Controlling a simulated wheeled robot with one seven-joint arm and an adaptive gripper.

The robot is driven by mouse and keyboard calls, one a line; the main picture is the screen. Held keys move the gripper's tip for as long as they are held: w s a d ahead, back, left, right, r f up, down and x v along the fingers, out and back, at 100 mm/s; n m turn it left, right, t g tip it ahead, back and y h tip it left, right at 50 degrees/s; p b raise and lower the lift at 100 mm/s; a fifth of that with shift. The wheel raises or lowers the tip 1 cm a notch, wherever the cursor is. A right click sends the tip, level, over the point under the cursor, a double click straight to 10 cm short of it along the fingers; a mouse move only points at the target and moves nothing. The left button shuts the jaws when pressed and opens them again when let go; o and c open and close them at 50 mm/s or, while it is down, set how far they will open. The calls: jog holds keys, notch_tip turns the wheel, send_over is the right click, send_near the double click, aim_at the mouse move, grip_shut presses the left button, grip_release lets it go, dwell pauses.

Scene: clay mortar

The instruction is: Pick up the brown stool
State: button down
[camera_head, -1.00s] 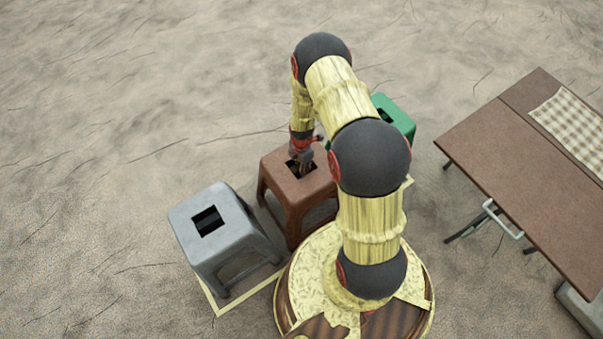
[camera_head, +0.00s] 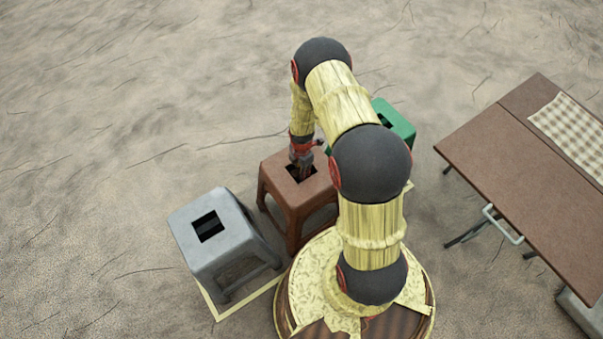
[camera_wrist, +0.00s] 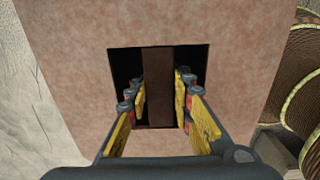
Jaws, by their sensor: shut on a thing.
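The brown stool (camera_head: 280,188) stands between a grey stool and a green stool in the head view, left of my arm's base. Its seat top (camera_wrist: 190,28) fills most of the wrist view, with a square hole cut by a central bar (camera_wrist: 158,85). My gripper (camera_head: 301,170) points down into that hole. In the wrist view my gripper (camera_wrist: 160,95) has one finger on each side of the bar and is shut on it. The fingertips are inside the hole. Part of the stool is hidden behind my arm in the head view.
A grey stool (camera_head: 232,243) stands close on the left. A green stool (camera_head: 400,122) is partly hidden behind my arm. A brown table (camera_head: 520,160) with a checked cloth (camera_head: 570,130) stands at the right. A pale yellow line (camera_head: 250,299) marks the ground. Open ground lies at the back left.

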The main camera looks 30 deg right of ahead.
notch_tip(320, 180, up, 17)
jog(key=p, duration=0.5)
jog(key=shift+r, duration=0.2)
jog(key=shift+w, duration=0.1)
notch_tip(320, 180, up, 24)
jog(key=p, duration=1.6)
dwell(0.4)
